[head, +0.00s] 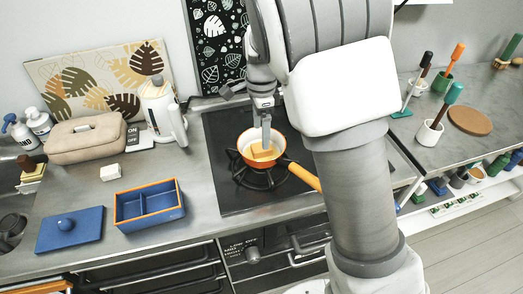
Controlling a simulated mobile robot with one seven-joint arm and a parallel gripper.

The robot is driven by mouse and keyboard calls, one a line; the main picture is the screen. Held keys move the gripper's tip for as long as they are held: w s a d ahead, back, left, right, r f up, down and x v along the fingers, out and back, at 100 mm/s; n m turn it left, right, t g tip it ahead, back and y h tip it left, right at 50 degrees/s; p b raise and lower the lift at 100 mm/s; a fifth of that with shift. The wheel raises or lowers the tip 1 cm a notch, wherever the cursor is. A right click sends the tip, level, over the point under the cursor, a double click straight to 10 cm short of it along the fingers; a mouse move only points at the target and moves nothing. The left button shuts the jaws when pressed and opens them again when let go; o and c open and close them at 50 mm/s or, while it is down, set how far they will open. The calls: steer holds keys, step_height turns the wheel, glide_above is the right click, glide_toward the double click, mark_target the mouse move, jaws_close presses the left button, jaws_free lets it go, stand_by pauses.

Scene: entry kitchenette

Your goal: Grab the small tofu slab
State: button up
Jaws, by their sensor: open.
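A small tan slab (264,154), which looks like the tofu slab, lies inside an orange pan (246,160) with a pale inside. The pan stands on the stove, with its orange handle (304,177) pointing to the lower right. My gripper (266,145) points down into the pan, right above or at the slab. It is open, but its fingers overlap in this view, so I cannot tell whether they touch the slab or straddle it. My arm hides part of the stove's right side.
On the left counter are a blue divided box (148,219) with an orange rim, its blue lid (70,229), a small white block (110,172), a beige case (85,140) and a white kettle (160,108). The right counter holds brush holders and a round brown board (469,121).

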mark_target(262, 150)
steer(key=f, duration=0.6)
steer(key=shift+w+f, duration=0.25)
steer(key=shift+w, duration=0.1)
jaws_close()
